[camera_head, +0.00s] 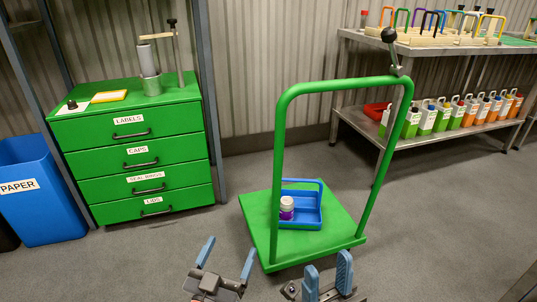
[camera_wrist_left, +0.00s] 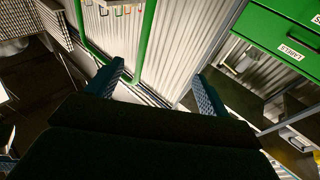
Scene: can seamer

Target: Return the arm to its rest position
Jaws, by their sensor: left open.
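My left gripper (camera_head: 227,258) is low in the head view, in front of the green cart. Its two blue fingers stand wide apart with nothing between them. In the left wrist view this gripper (camera_wrist_left: 157,90) also shows spread, empty fingers. My right gripper (camera_head: 328,275) is at the bottom of the head view, right of the left one. Its blue fingers are apart, with a narrower gap and nothing seen between them. Most of both arms is out of view.
A green cart (camera_head: 335,222) carries a blue caddy (camera_head: 305,216) with a purple-labelled container (camera_head: 287,208). A green drawer cabinet (camera_head: 135,165) bears a can seamer (camera_head: 150,70). A blue paper bin (camera_head: 40,205) stands left. A metal shelf (camera_head: 410,145) with several bottles stands right. Floor beside the cart is clear.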

